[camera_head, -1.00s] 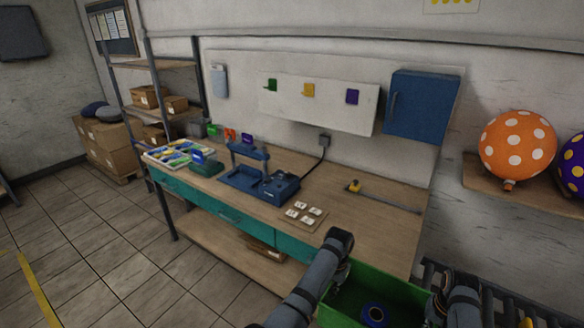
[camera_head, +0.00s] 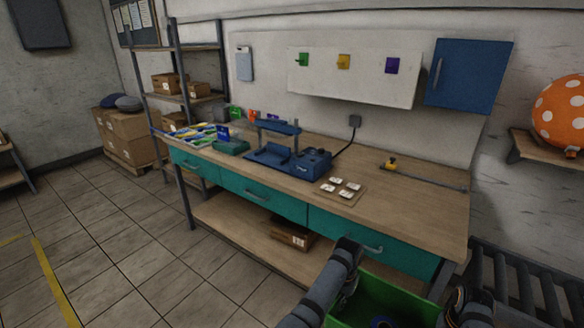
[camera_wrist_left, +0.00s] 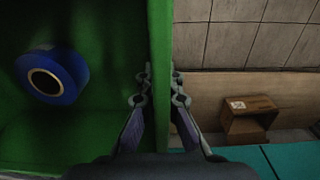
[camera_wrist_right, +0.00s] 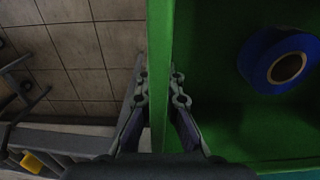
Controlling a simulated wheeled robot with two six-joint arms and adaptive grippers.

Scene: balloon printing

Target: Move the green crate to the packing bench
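The green crate (camera_head: 394,294) is at the bottom of the head view, in front of the workbench, held between my two arms. A blue ring-shaped roll lies inside it, seen in the left wrist view (camera_wrist_left: 52,76) and the right wrist view (camera_wrist_right: 278,60). My left gripper (camera_wrist_left: 160,92) has one finger on each side of the crate's wall and is shut on it. My right gripper (camera_wrist_right: 159,92) is likewise shut on the opposite wall. In the head view my arms hide part of the crate's sides. I cannot tell which surface is the packing bench.
The wooden workbench (camera_head: 420,208) with teal drawers holds a blue press (camera_head: 285,160), a card board (camera_head: 340,190) and several small items. A roller conveyor (camera_head: 530,285) stands at right. A small carton (camera_head: 292,235) sits on the lower shelf. Tiled floor at left is clear.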

